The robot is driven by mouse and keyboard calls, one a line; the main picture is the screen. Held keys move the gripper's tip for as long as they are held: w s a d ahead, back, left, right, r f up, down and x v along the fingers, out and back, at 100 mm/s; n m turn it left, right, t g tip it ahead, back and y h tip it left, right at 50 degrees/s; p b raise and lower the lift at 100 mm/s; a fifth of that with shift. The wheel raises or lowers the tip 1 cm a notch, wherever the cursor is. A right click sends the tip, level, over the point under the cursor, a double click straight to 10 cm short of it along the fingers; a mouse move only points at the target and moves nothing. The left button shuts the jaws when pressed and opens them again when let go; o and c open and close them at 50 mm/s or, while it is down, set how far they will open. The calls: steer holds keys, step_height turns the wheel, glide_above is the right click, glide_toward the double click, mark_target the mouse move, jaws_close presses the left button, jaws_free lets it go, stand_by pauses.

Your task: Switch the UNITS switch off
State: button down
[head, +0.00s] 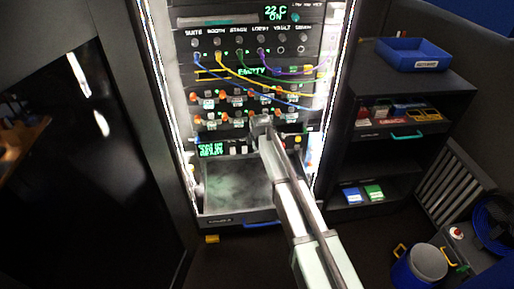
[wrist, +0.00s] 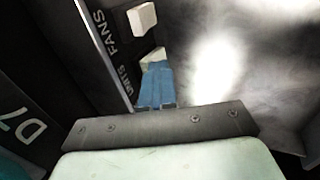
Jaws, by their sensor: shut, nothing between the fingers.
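The UNITS switch (wrist: 153,56) is a pale rocker on a black panel, just beyond my fingertips in the wrist view. Its label is partly covered by my blue fingers, and so is its lower part. My gripper (wrist: 156,72) is shut and empty, with its tips at or very near the switch; I cannot tell whether they touch it. The FANS switch (wrist: 142,18) is a similar pale rocker beside it. In the head view my gripper (head: 262,125) reaches to the rack's lower front, and I cannot make out the UNITS switch there.
The rack's patch cables (head: 262,90) and rows of knobs lie above my gripper. A grey open drawer (head: 235,185) lies below it. A small green display (head: 222,149) is to the left. A dark shelf with a blue bin (head: 412,55) stands at right.

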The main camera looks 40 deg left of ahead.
steer(key=shift+w+a+r, duration=0.1)
steer(key=shift+r, duration=0.5)
steer(key=s+d+v, duration=0.1)
steer(key=v, duration=1)
steer(key=shift+s+d, duration=0.1)
stand_by(0.4)
